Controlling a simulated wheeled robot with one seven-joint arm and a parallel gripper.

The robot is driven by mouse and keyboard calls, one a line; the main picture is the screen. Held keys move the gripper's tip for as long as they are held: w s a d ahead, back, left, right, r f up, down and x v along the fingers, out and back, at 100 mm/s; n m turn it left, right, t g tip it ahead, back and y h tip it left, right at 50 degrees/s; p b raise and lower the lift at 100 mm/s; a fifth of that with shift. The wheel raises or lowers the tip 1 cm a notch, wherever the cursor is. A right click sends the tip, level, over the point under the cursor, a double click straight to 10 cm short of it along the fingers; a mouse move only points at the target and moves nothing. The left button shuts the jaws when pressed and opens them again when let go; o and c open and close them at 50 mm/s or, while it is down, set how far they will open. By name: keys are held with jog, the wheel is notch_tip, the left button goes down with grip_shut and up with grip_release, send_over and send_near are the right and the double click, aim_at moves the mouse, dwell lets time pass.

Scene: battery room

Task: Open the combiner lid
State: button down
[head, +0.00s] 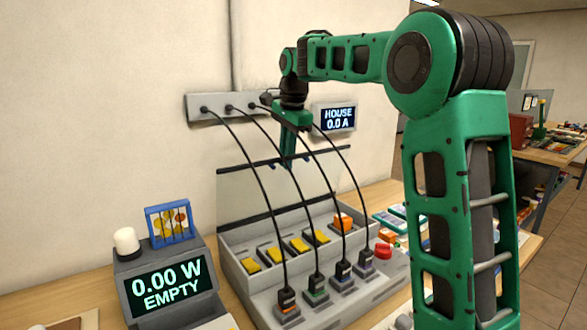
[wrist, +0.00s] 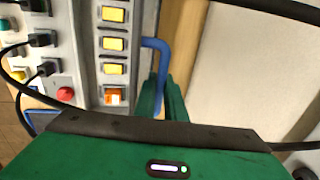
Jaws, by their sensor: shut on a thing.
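The combiner (head: 240,282) is a grey box on the bench with yellow switches (head: 275,255), an orange switch (head: 342,222) and several plugged black cables. Its lid (head: 240,190) is a clear panel with dark edge strips, standing up at the back of the box. A blue handle (wrist: 155,45) shows in the wrist view. My gripper (head: 288,165) is at the lid's upper edge, behind the cables. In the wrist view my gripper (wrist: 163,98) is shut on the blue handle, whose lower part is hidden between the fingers.
Black cables run from a wall strip (head: 208,108) down past my gripper to the plugs. A house meter (head: 336,118) hangs on the wall. A display reading 0.00 W EMPTY (head: 168,285) stands left. A red button (head: 383,250) is at the box's right.

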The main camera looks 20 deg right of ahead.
jog(key=w+a, duration=0.2)
jog(key=w, duration=0.5)
jog(key=shift+w+a+r, duration=0.15)
jog(key=shift+w+r, duration=0.1)
jog(key=shift+w, duration=0.15)
jog(key=c, duration=1.8)
grip_release()
jog(key=shift+f, duration=0.1)
jog(key=r, duration=0.3)
jog(key=s+d+r, duration=0.1)
jog(key=r, duration=0.3)
jog(key=s+r, duration=0.1)
jog(key=r, duration=0.2)
jog(key=shift+d+r, duration=0.15)
jog(key=shift+r, duration=0.05)
